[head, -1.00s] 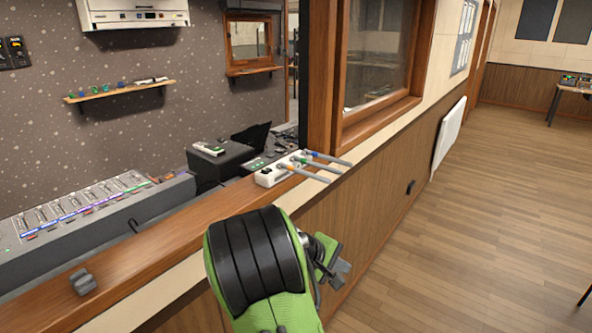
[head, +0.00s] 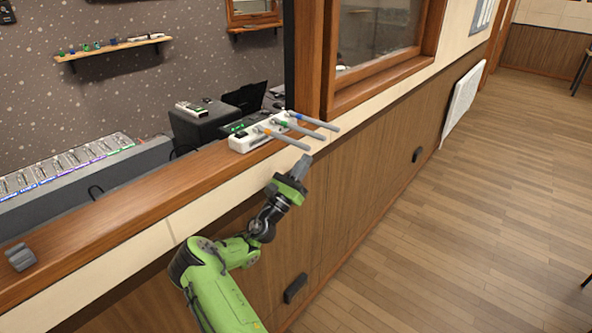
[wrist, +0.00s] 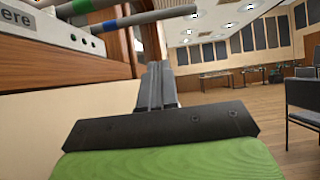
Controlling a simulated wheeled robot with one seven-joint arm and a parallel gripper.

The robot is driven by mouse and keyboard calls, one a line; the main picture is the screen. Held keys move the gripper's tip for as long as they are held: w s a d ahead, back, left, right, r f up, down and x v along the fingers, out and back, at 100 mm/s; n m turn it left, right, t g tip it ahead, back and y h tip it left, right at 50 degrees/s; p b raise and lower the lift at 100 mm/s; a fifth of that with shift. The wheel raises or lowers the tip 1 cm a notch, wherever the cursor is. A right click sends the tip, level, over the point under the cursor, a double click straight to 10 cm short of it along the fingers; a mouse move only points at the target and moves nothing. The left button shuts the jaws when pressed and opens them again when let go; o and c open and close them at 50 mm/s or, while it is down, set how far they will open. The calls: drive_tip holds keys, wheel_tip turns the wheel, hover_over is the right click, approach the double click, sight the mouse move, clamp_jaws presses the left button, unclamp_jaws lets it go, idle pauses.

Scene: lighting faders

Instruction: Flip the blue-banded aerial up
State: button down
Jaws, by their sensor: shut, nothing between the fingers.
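The blue-banded aerial (head: 314,121) is the farthest of three grey rods on a white box (head: 243,143). It lies nearly flat, sticking out over the ledge edge to the right. The green-banded aerial (head: 303,130) lies beside it in the middle, and the orange-banded aerial (head: 287,139) is nearest. In the wrist view the blue-banded aerial (wrist: 150,17) crosses the top left, with its band near the box. My gripper (head: 305,160) is shut and empty, below the rods' tips and on the near side, apart from the blue-banded one. Its shut fingers also show in the wrist view (wrist: 157,88).
The white box stands on a wooden ledge (head: 120,215) above a panelled wall. A wooden window frame (head: 385,72) rises just beyond the rods. A grey block (head: 20,257) sits at the ledge's left end.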

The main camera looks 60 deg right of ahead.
sight(314, 122)
drive_tip(key=d+r, duration=0.4)
drive_tip(key=r, duration=0.2)
drive_tip(key=shift+s+d+r, duration=0.15)
drive_tip(key=shift+s+d, duration=0.05)
drive_tip(key=shift+s, duration=0.15)
